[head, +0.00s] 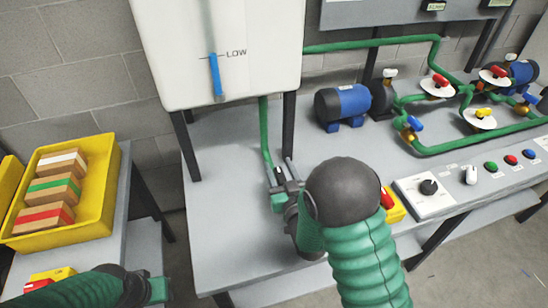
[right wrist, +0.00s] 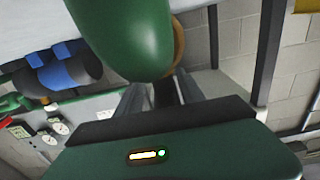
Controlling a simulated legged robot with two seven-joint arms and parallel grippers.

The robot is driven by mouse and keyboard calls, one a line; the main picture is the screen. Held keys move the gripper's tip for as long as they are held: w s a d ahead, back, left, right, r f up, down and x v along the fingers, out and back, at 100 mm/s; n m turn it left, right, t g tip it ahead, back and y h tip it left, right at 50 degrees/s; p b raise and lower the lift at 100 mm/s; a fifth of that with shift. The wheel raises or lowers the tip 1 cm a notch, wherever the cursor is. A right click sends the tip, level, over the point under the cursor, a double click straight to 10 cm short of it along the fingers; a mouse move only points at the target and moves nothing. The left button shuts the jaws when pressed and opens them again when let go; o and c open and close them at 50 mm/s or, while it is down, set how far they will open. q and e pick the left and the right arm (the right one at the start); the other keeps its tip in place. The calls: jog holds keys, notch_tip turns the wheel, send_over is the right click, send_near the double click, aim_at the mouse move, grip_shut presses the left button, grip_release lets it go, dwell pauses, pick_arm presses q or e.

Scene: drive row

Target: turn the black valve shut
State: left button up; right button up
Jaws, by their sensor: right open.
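I cannot make out the black valve in either view; it may be hidden behind my right gripper and arm. My right gripper (head: 282,176) is open at the lower end of a thin green pipe (head: 264,132) under the white tank (head: 225,30). In the right wrist view a large green rounded pipe (right wrist: 125,35) with an orange-brown ring fills the top, just past the fingers (right wrist: 155,95). I cannot tell whether the fingers touch it. My left gripper (head: 152,289) is low at the left, away from the pipe; its jaws are not clear.
A blue-and-black pump (head: 343,104) stands behind, with green pipes and valves with red, yellow and blue handles to the right. A white panel with a black knob (head: 428,187) is at the front edge. A yellow crate (head: 107,190) of boxes stands left. Dark tank legs (head: 187,145) flank the pipe.

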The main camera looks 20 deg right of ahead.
jog(key=shift+s+a+r, duration=0.15)
jog(key=shift+a, duration=0.35)
jog(key=shift+c, duration=0.4)
jog(key=shift+a, duration=0.1)
jog(key=c, duration=0.5)
jog(key=shift+d, duration=0.25)
grip_shut()
pick_arm(q)
jog(key=shift+s+a, duration=0.15)
jog(key=shift+a, duration=0.1)
